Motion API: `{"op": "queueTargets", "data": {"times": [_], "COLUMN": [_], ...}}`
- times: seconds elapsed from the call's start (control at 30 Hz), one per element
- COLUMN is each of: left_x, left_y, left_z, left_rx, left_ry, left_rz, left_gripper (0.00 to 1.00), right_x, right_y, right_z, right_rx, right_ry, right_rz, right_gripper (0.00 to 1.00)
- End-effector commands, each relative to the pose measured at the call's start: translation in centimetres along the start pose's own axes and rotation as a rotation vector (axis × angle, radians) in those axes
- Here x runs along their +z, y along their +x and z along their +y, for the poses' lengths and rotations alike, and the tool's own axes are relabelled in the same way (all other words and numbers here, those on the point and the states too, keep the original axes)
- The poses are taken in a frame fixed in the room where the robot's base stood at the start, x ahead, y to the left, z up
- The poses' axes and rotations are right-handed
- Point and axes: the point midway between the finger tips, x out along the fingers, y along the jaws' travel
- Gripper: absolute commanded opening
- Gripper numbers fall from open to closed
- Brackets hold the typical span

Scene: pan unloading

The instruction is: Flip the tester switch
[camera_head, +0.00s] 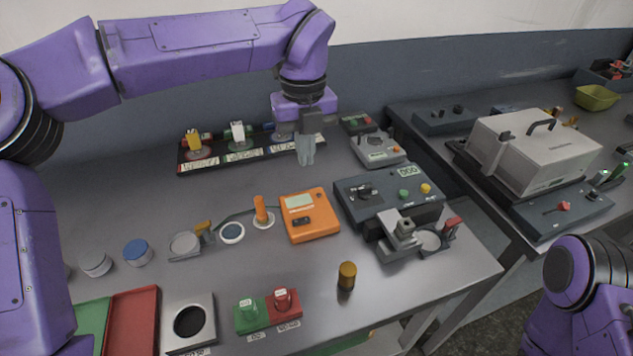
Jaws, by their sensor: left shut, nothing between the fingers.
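My left gripper (306,155) is shut and empty. It points down above the back of the table, in front of the right end of a dark rack. An orange handheld device (310,214) with a pale screen and a small dark switch lies nearer the front, apart from the gripper. To its right is a dark grey box (385,195) with a number display, a black knob, and green and yellow buttons. I cannot tell for sure which device is the tester. My right arm shows at the lower right; its gripper is out of view.
The rack (225,152) holds several small parts. A small grey device (377,149) stands behind the dark box. A brass cylinder (347,276), green and red blocks (267,310) and a red tray (130,322) are at the front. A second table with a beige case (535,150) is right.

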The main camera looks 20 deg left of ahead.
Motion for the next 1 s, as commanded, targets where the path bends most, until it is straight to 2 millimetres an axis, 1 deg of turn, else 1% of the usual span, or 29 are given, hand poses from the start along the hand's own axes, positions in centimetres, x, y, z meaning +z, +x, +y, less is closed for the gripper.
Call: {"op": "queueTargets", "data": {"times": [0.17,0.27,0.37,0.47,0.8,1.0], "left_x": [-0.7,-0.6,-0.1,0.2,0.3,0.2], "left_y": [-0.4,-0.3,0.2,1.6,8.8,12.4], "left_z": [0.4,0.3,0.0,-0.1,-0.2,-0.2], "left_rx": [-0.008,-0.006,-0.002,0.002,0.004,0.003], "left_ry": [-0.002,-0.001,-0.001,-0.001,0.000,0.000], "left_rz": [-0.002,-0.002,0.003,0.007,0.009,0.008], "left_gripper": [0.00,0.00,0.00,0.00,0.00,0.00], "right_x": [0.1,0.1,0.1,0.0,-0.4,-0.7], "right_y": [0.0,0.0,-0.1,-0.2,-1.1,-1.9], "right_z": [0.0,0.0,0.1,0.1,0.1,0.2], "right_rx": [0.001,0.001,0.001,0.001,0.001,0.001], "right_ry": [-0.001,-0.001,-0.001,-0.001,0.000,0.000], "right_rz": [-0.001,-0.002,-0.003,-0.002,-0.001,-0.001], "right_gripper": [0.52,0.52,0.52,0.52,0.52,0.52]}}
